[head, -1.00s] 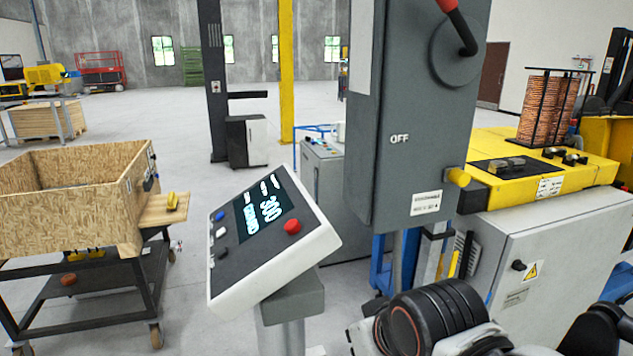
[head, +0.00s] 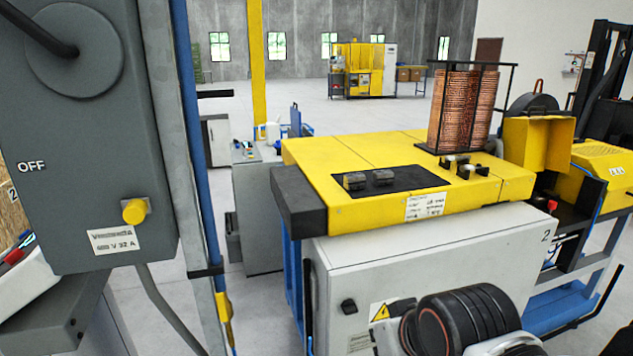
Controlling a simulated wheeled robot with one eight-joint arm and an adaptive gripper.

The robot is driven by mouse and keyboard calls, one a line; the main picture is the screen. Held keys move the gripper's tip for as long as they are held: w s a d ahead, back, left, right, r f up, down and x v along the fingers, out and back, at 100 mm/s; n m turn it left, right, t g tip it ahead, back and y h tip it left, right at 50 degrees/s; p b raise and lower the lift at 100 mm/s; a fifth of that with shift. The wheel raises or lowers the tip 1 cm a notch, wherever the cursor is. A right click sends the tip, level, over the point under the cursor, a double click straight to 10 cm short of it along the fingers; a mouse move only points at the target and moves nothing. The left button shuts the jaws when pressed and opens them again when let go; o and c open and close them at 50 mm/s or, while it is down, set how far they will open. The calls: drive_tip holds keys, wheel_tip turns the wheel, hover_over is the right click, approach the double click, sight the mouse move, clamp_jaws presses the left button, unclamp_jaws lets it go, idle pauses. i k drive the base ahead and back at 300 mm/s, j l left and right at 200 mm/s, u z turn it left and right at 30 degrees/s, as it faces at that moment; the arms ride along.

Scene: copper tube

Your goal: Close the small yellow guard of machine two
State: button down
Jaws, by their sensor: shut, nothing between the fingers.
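Machine two is the long machine with a white cabinet (head: 430,270) marked with a "2" near its right end and a yellow top (head: 330,165). A small yellow guard (head: 540,143) stands up at the right end of the yellow top, beyond the copper coil. It looks raised, with its hollow side partly turned to me. A slotted yellow cover (head: 603,172) is just right of it. Black and white links of my arm show at the bottom right, in front of the cabinet. My gripper is not in view.
A grey switch box (head: 90,130) marked OFF, with a blue pipe (head: 195,140) beside it, fills the left side close to me. A copper coil (head: 462,110) stands in a black frame on the machine. Blue legs (head: 560,310) stand at the right. Open floor lies behind.

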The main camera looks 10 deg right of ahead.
sight(535, 144)
drive_tip(key=i+l, duration=0.1)
drive_tip(key=l, duration=0.3)
drive_tip(key=i+l, duration=0.1)
drive_tip(key=l, duration=0.35)
drive_tip(key=i+l, duration=0.1)
drive_tip(key=l, duration=0.3)
drive_tip(key=i+l+z, duration=0.1)
drive_tip(key=l, duration=0.3)
drive_tip(key=i+l, duration=0.15)
drive_tip(key=l, duration=0.25)
drive_tip(key=i+l, duration=0.1)
drive_tip(key=l, duration=0.35)
drive_tip(key=i+l, duration=0.1)
drive_tip(key=l, duration=0.3)
drive_tip(key=z, duration=0.05)
